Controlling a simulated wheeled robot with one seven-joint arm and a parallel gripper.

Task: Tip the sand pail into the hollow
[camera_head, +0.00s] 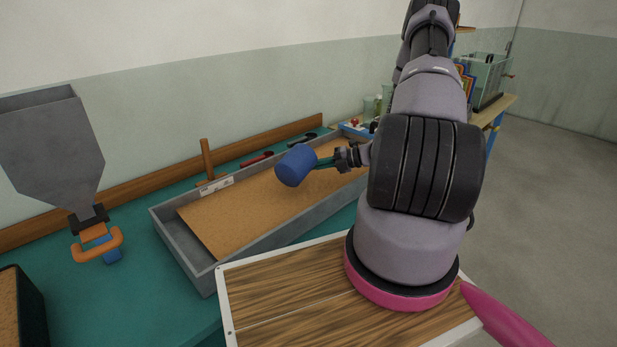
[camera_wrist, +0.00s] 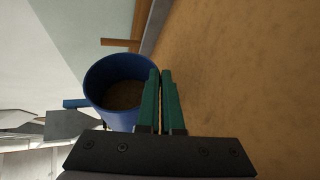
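The blue sand pail (camera_head: 294,167) hangs in the air over the sand bed (camera_head: 240,215), and it looks tilted in the head view. My gripper (camera_head: 322,163) is at its right side, its green fingers close together at the pail. In the wrist view the fingers (camera_wrist: 160,75) meet the edge of the pail (camera_wrist: 93,80), whose open mouth shows brown sand inside. The exact grip point is hidden. I cannot make out a distinct hollow in the visible sand; my arm covers the tray's right end.
A grey hopper (camera_head: 50,145) with an orange-handled gate (camera_head: 97,244) stands at the left. A wood-grain board (camera_head: 290,300) is in front. A dark sand-filled box (camera_head: 28,310) sits at lower left.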

